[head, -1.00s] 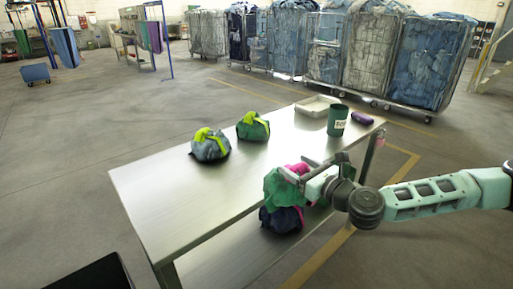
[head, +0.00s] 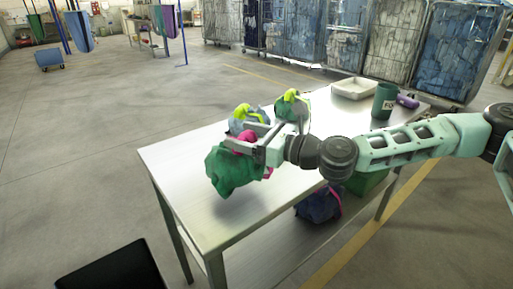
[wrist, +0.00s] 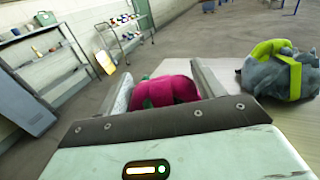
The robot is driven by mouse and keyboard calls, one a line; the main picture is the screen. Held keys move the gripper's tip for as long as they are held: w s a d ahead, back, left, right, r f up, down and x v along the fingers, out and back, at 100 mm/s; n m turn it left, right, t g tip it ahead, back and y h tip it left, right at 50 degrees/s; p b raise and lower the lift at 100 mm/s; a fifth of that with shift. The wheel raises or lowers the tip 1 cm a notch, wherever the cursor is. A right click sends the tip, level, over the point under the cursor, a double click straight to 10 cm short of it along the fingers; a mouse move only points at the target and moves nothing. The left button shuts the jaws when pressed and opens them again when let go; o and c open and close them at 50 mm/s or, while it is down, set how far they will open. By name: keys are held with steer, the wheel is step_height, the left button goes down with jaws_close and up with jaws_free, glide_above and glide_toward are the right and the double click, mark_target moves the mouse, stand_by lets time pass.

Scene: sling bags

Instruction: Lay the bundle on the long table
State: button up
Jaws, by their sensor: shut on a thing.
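My gripper (head: 248,138) is shut on the magenta strap of a green bundle (head: 230,170). The green bundle hangs below the fingers, over the near left part of the long table (head: 172,160). A dark shadow lies under it, and I cannot tell for certain whether its underside touches the tabletop. In the wrist view the magenta strap (wrist: 166,91) shows between the two fingers; the green body is mostly hidden there.
A grey-blue bundle with a yellow strap (wrist: 280,72) and a green one with a yellow strap (head: 291,108) sit beyond my gripper. A white tray (head: 354,88), green bin (head: 384,101) and purple item (head: 408,101) stand farther back. A navy bundle (head: 318,205) lies on the lower shelf.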

steer(key=shift+f, duration=2.3)
steer(key=shift+f, duration=0.15)
steer(key=o, duration=1.7)
steer(key=shift+d, duration=0.1)
steer(key=shift+c, duration=0.2)
steer(key=b+v, duration=0.1)
steer(key=v, duration=1.1)
